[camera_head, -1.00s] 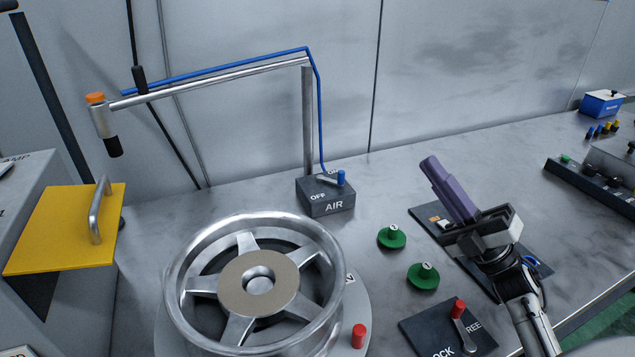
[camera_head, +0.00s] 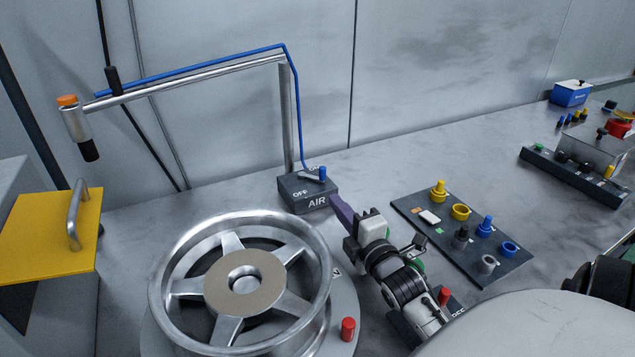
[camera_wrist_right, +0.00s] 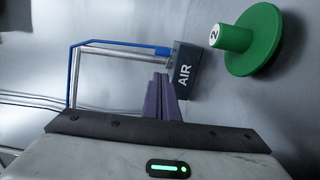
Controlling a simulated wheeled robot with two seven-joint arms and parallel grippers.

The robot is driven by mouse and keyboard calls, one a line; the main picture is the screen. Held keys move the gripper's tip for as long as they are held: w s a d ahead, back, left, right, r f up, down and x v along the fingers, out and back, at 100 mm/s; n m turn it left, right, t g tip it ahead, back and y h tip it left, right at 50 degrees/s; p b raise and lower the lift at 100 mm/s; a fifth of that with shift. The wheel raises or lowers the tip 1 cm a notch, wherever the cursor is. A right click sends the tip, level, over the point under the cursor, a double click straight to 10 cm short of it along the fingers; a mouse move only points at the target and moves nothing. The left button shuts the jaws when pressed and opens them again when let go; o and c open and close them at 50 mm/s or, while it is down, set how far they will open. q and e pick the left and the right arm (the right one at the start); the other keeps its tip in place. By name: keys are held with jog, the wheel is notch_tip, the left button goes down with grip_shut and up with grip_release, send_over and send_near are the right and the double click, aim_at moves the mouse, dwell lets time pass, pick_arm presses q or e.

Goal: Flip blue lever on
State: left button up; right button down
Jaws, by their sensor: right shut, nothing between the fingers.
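The blue lever (camera_head: 322,173) sits on top of the dark AIR box (camera_head: 309,195). Its blue knob is at the box's right side, and the word OFF shows on the box's left part. My right gripper (camera_head: 338,205) is shut and empty, its purple fingers close to the box's front right edge. In the right wrist view the shut purple fingers (camera_wrist_right: 163,97) point at the AIR box (camera_wrist_right: 187,75). Whether they touch the box cannot be told. My left gripper is not in view.
A silver wheel (camera_head: 240,280) stands left of my right arm, with a red peg (camera_head: 347,329) beside it. A blue hose and metal pole (camera_head: 288,115) rise behind the box. A green knobbed disc (camera_wrist_right: 255,40) is near. A parts board (camera_head: 465,240) lies to the right.

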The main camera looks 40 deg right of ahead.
aim_at(320, 192)
jog(key=shift+w, duration=0.15)
jog(key=p+x, duration=0.1)
jog(key=x, duration=0.8)
jog(key=shift+w+d, duration=0.15)
jog(key=shift+w, duration=0.2)
